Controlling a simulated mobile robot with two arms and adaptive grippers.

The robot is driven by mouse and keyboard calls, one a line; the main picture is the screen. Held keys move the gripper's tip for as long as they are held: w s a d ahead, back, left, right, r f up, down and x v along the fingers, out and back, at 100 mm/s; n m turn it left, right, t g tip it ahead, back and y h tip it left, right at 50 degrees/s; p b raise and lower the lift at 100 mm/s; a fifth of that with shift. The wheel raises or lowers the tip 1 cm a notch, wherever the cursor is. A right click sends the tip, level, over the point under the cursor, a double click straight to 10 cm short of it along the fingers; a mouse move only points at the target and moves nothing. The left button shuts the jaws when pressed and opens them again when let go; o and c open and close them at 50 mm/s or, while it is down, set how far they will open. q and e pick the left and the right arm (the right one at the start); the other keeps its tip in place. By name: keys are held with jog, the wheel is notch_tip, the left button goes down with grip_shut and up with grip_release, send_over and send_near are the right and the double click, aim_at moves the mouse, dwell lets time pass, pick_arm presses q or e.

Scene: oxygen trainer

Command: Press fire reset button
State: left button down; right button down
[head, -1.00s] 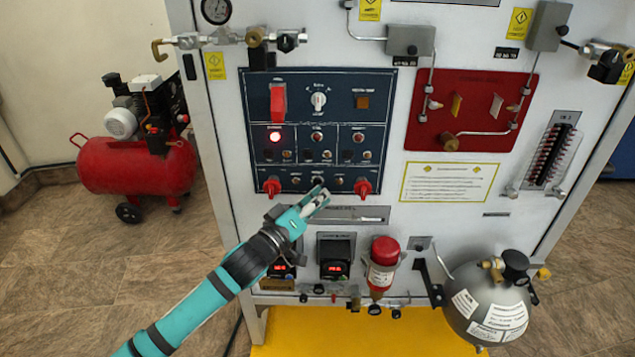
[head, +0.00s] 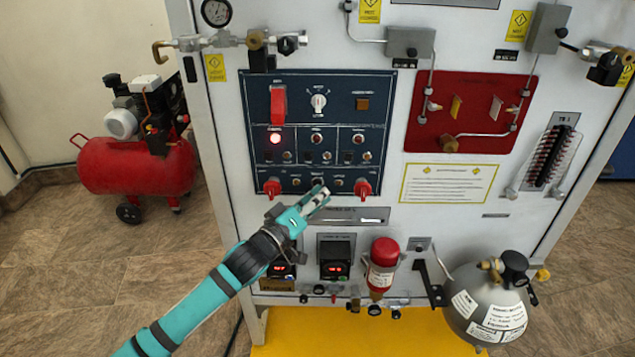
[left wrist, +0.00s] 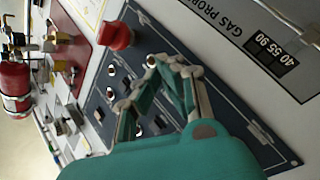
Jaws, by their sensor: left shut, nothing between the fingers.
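The dark blue control panel (head: 318,85) is on the front of the white cabinet. The labels are too small to read, so I cannot tell which is the fire reset. My left gripper (head: 321,194) is shut and empty, its tips just below that bottom row. In the left wrist view the gripper (left wrist: 138,88) is close to the panel, beside a round button (left wrist: 151,61); contact is unclear.
Red knobs (head: 271,187) and (head: 363,187) flank the bottom row. Below are two red-digit displays (head: 335,268), a red cylinder (head: 383,265) and a grey tank (head: 487,306). A red compressor (head: 135,165) stands on the floor at left.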

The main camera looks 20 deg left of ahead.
pick_arm(q)
jog(key=shift+w+a, duration=0.1)
jog(key=shift+w, duration=0.3)
dwell(0.7)
jog(key=shift+s, duration=0.1)
jog(key=shift+s+d+p, duration=0.2)
jog(key=shift+s+p, duration=0.4)
jog(key=shift+s, duration=0.1)
jog(key=s+p, duration=0.1)
jog(key=s, duration=0.1)
jog(key=s+d+p, duration=0.1)
jog(key=s, duration=0.1)
jog(key=shift+s+d, duration=0.2)
jog(key=shift+s, duration=0.2)
dwell(0.6)
